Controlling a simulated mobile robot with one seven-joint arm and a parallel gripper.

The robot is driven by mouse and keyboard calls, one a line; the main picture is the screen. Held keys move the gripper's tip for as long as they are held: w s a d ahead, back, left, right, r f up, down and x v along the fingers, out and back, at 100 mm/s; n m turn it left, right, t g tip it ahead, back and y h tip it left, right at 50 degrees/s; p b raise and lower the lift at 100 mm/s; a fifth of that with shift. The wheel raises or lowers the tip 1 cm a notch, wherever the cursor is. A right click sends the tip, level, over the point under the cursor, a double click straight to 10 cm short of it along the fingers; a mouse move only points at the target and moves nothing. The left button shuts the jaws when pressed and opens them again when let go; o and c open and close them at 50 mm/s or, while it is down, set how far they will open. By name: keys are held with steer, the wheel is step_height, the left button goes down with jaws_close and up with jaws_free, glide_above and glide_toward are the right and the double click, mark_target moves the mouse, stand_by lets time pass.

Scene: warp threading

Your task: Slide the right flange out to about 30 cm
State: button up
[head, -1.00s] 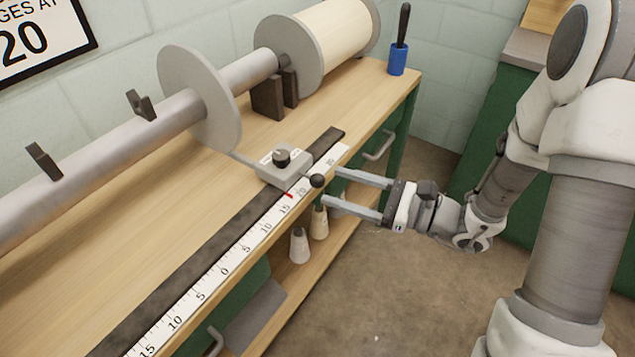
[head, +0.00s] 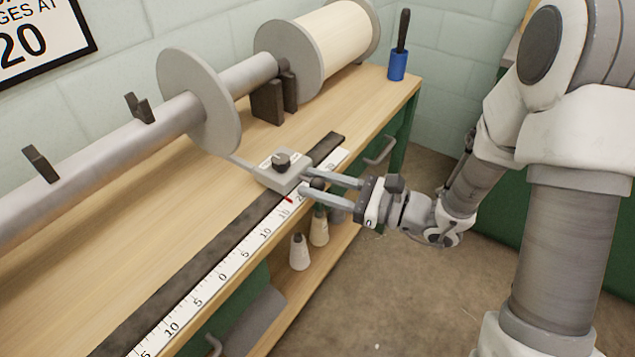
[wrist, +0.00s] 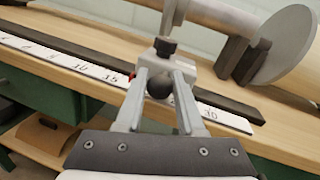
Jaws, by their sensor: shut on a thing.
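The flange (head: 198,102) is a grey disc on the long roller (head: 95,155). A thin arm joins it to a grey slide block (head: 279,172) with a dark top knob (head: 281,161). The block sits on a dark rail (head: 200,262) beside a white scale (head: 222,277). Its red pointer (head: 288,199) stands a little past the 15 mark. My gripper (head: 318,187) is shut on the black ball handle (wrist: 159,87) at the block's front, with one finger on each side in the wrist view. The fingers partly hide the scale around 20.
A dark bracket (head: 268,102) and a cream-wound spool (head: 335,45) stand at the bench's back right. A blue holder (head: 397,65) stands at the far corner. White cones (head: 299,252) stand on the lower shelf. The rail right of the block looks clear.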

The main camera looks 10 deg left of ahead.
jaws_close()
stand_by(0.8)
steer(key=w+d, duration=0.1)
steer(key=w, duration=0.3)
steer(key=w+d+p, duration=0.1)
steer(key=w+d, duration=0.1)
steer(key=w, duration=0.1)
steer(key=w+d+p, duration=0.1)
steer(key=w, duration=0.3)
steer(key=shift+w+d, duration=0.3)
steer(key=shift+d, duration=0.1)
steer(key=o, duration=0.9)
jaws_free()
steer(key=shift+o, duration=0.2)
steer(key=s+d+p, duration=0.1)
steer(key=d, duration=0.7)
steer(key=s+d+p, duration=0.2)
steer(key=d, duration=0.7)
steer(key=shift+s+p, duration=0.25)
steer(key=shift+p, duration=0.05)
